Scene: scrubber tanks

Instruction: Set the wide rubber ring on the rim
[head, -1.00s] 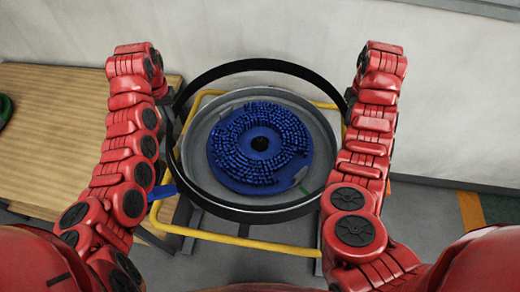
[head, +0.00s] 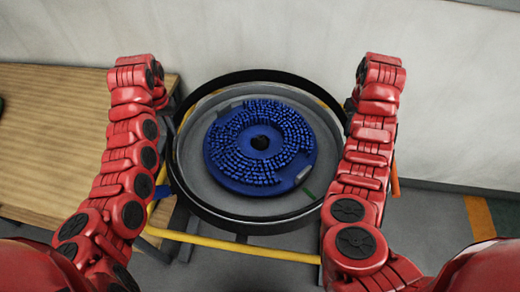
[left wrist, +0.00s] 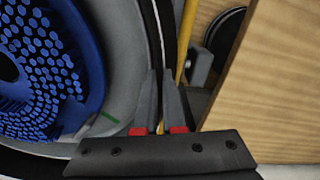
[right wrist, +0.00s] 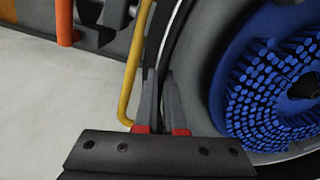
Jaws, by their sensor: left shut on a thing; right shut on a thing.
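The fingertips are partly hidden by my arms in the head view.
A blue bristled disc (head: 228,165) lies inside the tank. A yellow tube frame (head: 240,248) surrounds the tank below. A wooden table (head: 60,130) stands close on the left. A pale wall (head: 250,30) is behind. Open floor (head: 430,215) lies to the right.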

